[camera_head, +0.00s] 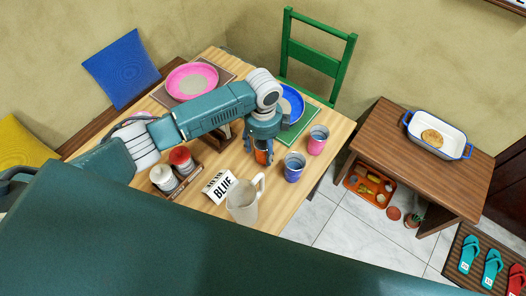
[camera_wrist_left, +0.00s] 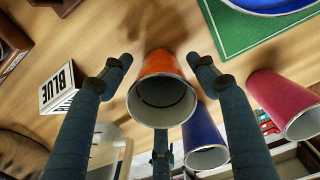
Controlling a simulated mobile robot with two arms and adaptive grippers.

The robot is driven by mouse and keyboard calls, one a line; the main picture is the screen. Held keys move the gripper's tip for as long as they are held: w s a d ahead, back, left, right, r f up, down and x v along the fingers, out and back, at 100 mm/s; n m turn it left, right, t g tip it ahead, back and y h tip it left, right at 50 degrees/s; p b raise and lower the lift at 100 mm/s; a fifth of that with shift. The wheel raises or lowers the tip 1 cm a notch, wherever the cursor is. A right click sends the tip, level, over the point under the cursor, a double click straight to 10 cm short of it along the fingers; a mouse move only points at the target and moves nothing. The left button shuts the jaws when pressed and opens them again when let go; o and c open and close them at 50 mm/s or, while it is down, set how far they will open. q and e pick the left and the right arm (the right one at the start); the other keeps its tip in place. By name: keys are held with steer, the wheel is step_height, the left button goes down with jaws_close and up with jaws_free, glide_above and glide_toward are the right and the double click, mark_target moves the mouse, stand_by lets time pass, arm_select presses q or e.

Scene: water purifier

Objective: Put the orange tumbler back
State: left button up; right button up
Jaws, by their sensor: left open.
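The orange tumbler (camera_head: 264,157) stands on the wooden table, partly hidden by my left gripper (camera_head: 261,144) in the head view. In the left wrist view the orange tumbler (camera_wrist_left: 157,64) shows its open rim toward the camera and looks upright. My left gripper (camera_wrist_left: 160,66) is open, with its fingers spread on both sides of the tumbler; gaps show between them. A blue tumbler (camera_head: 293,167) stands close by, also in the wrist view (camera_wrist_left: 203,137). A pink tumbler (camera_head: 317,139) stands beyond it, also in the wrist view (camera_wrist_left: 284,103). My right gripper is not in view.
A clear pitcher (camera_head: 242,206) and a BLUE sign (camera_head: 219,186) stand near the front. A rack with two jars (camera_head: 163,178) is at left. A blue plate on a green mat (camera_head: 304,127) lies behind the gripper. A side table (camera_head: 390,133) stands at right.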

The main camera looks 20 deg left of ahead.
arm_select(q)
step_height(320, 180, up, 10)
steer(key=b, duration=0.1)
steer(key=shift+f, duration=0.2)
stand_by(0.3)
